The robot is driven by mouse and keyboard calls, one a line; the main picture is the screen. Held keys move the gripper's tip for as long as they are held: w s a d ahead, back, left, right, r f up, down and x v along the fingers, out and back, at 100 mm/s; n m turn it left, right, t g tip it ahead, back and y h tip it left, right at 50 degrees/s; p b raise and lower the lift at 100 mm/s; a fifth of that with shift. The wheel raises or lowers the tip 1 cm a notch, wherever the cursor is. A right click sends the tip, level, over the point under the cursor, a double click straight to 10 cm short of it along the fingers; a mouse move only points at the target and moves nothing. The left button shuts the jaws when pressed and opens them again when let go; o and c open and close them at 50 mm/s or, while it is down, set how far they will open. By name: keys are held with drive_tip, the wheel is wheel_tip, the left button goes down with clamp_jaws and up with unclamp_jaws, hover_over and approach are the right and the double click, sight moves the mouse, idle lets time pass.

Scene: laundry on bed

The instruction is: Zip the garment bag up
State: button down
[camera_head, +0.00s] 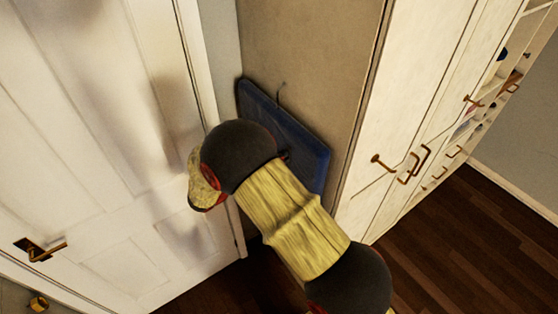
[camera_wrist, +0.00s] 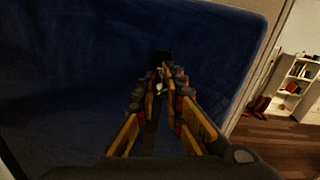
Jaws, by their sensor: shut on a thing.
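The garment bag (camera_head: 300,140) is dark blue and hangs on the wall between the white door and the wardrobe, with a thin hook above it. Its blue face (camera_wrist: 80,70) fills most of the wrist view. My gripper (camera_wrist: 159,78) points at the bag, its yellow-and-black fingers converging on a small pale piece, which looks like the zipper pull (camera_wrist: 158,88). The fingers are shut on it, close to the bag's face. A dark strip runs down the bag below the fingertips, partly hidden. In the head view my arm hides the gripper and the bag's lower left.
A white panelled door (camera_head: 100,130) with a brass handle (camera_head: 40,249) is on the left. A white wardrobe (camera_head: 420,90) with brass handles stands close on the right. A bookshelf (camera_wrist: 295,85) shows beyond. Dark wooden floor (camera_head: 470,230) is clear at the lower right.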

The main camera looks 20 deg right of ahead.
drive_tip(key=shift+r, duration=0.35)
drive_tip(key=c, duration=1.9)
unclamp_jaws()
drive_tip(key=shift+a, duration=0.1)
drive_tip(key=v, duration=1.1)
drive_tip(key=shift+s+a, duration=0.1)
drive_tip(key=shift+a, duration=0.2)
